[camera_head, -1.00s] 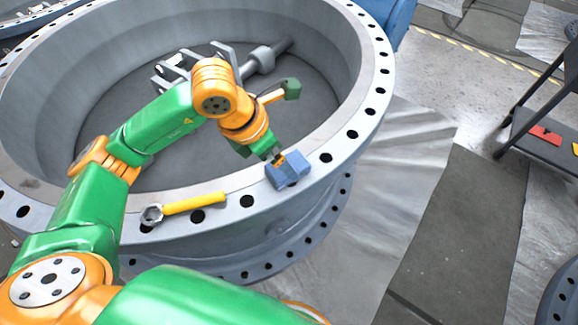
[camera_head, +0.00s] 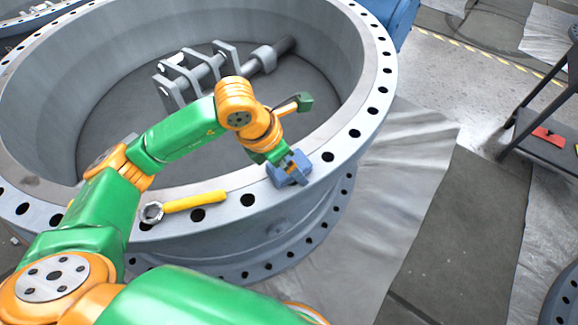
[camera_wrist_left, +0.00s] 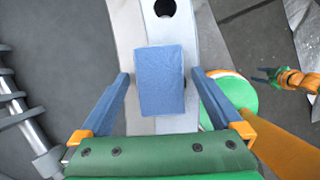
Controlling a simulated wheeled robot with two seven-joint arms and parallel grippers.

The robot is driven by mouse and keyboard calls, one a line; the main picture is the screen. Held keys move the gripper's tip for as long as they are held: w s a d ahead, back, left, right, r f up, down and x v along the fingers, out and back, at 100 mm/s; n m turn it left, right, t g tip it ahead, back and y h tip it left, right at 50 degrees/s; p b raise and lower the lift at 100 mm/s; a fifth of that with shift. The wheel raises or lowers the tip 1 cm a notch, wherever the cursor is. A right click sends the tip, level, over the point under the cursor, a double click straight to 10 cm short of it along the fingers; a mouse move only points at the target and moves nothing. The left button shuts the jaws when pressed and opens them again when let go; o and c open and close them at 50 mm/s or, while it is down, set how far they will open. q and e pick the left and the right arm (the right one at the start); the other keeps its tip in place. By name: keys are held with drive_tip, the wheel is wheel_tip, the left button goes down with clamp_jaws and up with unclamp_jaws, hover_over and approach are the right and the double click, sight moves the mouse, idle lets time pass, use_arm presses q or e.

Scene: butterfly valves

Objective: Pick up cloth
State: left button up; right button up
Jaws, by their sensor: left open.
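The blue folded cloth (camera_head: 289,172) lies on the flat rim of the large grey valve ring. In the left wrist view the cloth (camera_wrist_left: 161,80) shows as a blue block on the pale rim. My left gripper (camera_head: 290,167) is right over the cloth in the head view and hides part of it. In the left wrist view my left gripper (camera_wrist_left: 160,80) is open, one blue finger on each side of the cloth, with gaps on both sides. My right gripper (camera_wrist_left: 267,76) shows at the right of the left wrist view, away from the cloth; its jaw gap is too small to judge.
A wrench with a yellow handle (camera_head: 195,203) lies on the valve rim (camera_head: 238,204) left of the cloth. Grey shaft brackets (camera_head: 195,75) stand inside the ring. A dark cart (camera_head: 535,135) with a red item stands at the right; floor sheeting lies between.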

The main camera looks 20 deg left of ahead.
use_arm(q)
drive_tip(key=shift+c, duration=0.2)
drive_tip(key=c, duration=1.2)
drive_tip(key=shift+r+p, duration=0.2)
drive_tip(key=shift+p, duration=0.1)
drive_tip(key=shift+c, duration=0.2)
drive_tip(key=shift+r, duration=0.4)
drive_tip(key=v, duration=0.4)
drive_tip(key=shift+w+d+r, duration=0.1)
drive_tip(key=shift+w, duration=0.2)
drive_tip(key=s+a+r, duration=0.8)
drive_tip(key=s+a, duration=0.1)
drive_tip(key=shift+a+r, duration=0.15)
drive_tip(key=shift+a, duration=0.05)
